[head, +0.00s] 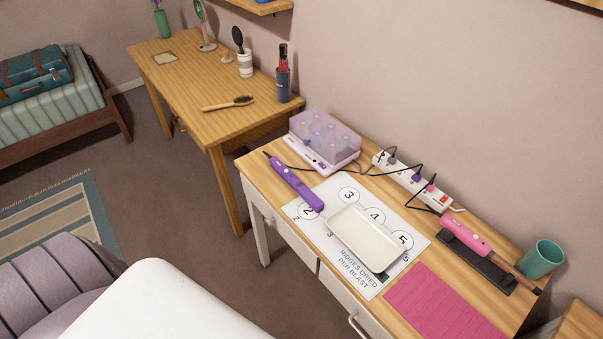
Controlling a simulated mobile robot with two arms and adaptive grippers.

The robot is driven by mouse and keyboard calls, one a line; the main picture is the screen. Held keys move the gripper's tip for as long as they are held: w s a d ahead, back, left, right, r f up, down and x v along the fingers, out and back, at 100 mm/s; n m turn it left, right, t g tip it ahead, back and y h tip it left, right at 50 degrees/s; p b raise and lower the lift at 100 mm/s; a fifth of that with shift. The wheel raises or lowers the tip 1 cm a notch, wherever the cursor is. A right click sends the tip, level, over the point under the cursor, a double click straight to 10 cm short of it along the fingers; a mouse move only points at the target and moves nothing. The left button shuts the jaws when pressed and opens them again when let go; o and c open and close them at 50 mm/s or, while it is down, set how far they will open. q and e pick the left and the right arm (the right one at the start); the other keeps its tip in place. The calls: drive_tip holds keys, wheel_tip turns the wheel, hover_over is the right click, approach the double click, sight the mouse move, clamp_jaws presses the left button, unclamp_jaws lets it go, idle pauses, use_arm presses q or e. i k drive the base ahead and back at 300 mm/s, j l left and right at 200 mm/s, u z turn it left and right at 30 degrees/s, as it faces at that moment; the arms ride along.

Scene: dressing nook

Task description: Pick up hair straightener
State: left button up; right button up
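A purple hand-held styling tool (294,184), which looks like the hair straightener, lies at the left end of the near wooden dresser top (258,157). Its lower end rests on the printed white sheet, and a dark cord runs from its far end. A pink styling tool (465,236) with a brown barrel lies on a black rest (474,261) at the right; I cannot tell for sure which type it is. Neither of my grippers is in view.
A cream tray (364,238) sits on the numbered sheet (327,192). Behind are a roller box (325,138) and a power strip (411,182) with cords. A teal cup (541,259) and pink mat (440,306) are at the right. A wooden desk (190,88) stands beyond.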

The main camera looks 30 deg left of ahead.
sight(312, 198)
drive_tip(key=j+z, duration=0.15)
drive_tip(key=z, duration=0.3)
drive_tip(key=j+z, duration=0.2)
drive_tip(key=z, duration=0.25)
drive_tip(key=k+j+z, duration=0.2)
drive_tip(key=j, duration=0.25)
drive_tip(key=j+z, duration=0.2)
drive_tip(key=j, duration=0.25)
drive_tip(key=k+j+z, duration=0.2)
drive_tip(key=j, duration=0.2)
drive_tip(key=k+j+z, duration=0.25)
drive_tip(key=i+j, duration=0.1)
